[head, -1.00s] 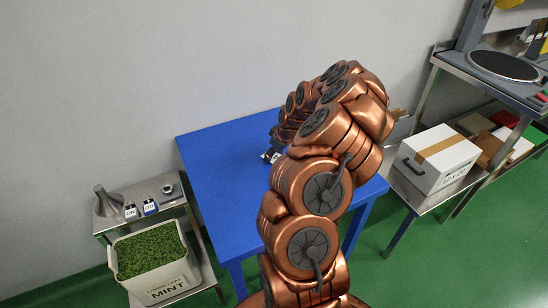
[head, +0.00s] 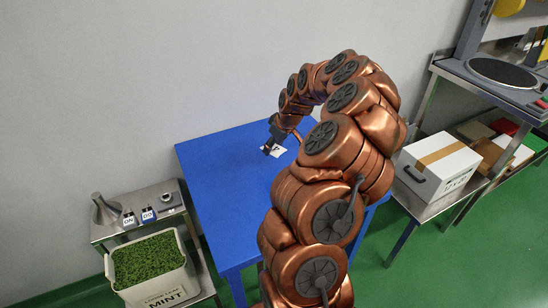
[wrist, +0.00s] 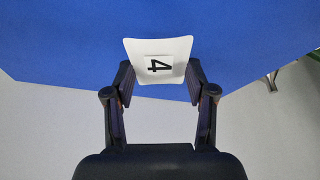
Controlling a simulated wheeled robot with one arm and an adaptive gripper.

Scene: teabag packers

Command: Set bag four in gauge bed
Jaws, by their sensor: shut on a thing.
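Bag four is a flat white piece with a black 4 on it, seen in the wrist view (wrist: 180,47) between my fingertips. My gripper (wrist: 160,80) is shut on its near part, one finger at each side. In the head view my gripper (head: 269,149) is over the far part of the blue table, with the white bag (head: 280,150) at it, partly hidden. I cannot tell its height above the table. I cannot make out a gauge bed in either view.
The blue table (head: 215,185) is otherwise bare where it shows. A steel stand (head: 172,217) at left holds a cone and small labelled pieces, with a mint crate (head: 165,294) below. A white box (head: 438,163) stands on the right bench. My arm hides the table's right side.

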